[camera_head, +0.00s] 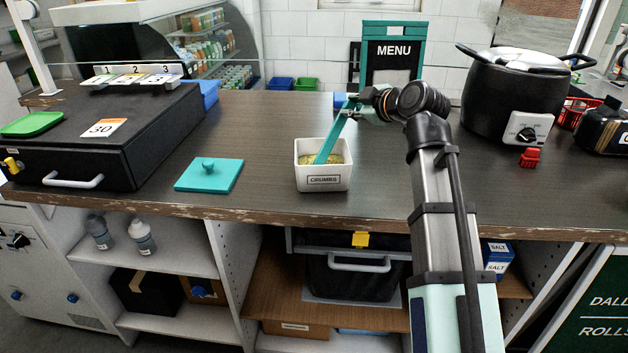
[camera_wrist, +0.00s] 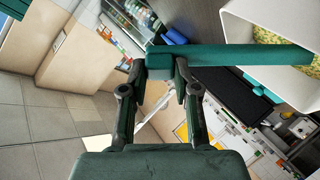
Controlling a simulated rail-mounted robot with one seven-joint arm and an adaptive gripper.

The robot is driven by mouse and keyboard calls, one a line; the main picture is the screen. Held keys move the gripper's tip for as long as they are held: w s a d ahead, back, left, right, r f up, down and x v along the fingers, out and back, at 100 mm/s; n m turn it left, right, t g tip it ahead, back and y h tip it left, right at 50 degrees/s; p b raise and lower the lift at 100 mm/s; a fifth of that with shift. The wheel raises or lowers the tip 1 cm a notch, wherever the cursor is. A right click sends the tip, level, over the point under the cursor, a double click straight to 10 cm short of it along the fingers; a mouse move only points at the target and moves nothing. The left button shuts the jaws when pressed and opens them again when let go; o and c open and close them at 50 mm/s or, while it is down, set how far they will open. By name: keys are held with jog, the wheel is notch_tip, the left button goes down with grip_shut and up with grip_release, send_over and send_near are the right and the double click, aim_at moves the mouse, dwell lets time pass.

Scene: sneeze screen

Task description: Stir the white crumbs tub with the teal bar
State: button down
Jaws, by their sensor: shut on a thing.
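The white crumbs tub (camera_head: 323,181), labelled CRUMBS, stands upright on the dark counter with yellowish-green crumbs (camera_head: 336,158) inside. The teal bar (camera_head: 333,138) leans into the tub, its lower end down at the crumbs. My gripper (camera_head: 356,104) is above and right of the tub, shut on the bar's upper end. In the wrist view my gripper (camera_wrist: 163,72) pinches the teal bar (camera_wrist: 230,55), which runs right to the tub (camera_wrist: 262,20). The bar's far tip is hard to make out among the crumbs. A teal lid (camera_head: 209,175) with a knob lies flat left of the tub.
A black box (camera_head: 110,150) with a drawer handle stands at left with a green tray (camera_head: 32,124) on it. A black cooker (camera_head: 515,95) stands at right behind a small red piece (camera_head: 530,158). A MENU board (camera_head: 392,55) stands behind. Counter around the tub is mostly clear.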

notch_tip(320, 180, up, 8)
jog(key=p, duration=0.3)
jog(key=shift+p, duration=0.3)
jog(key=shift+d, duration=0.15)
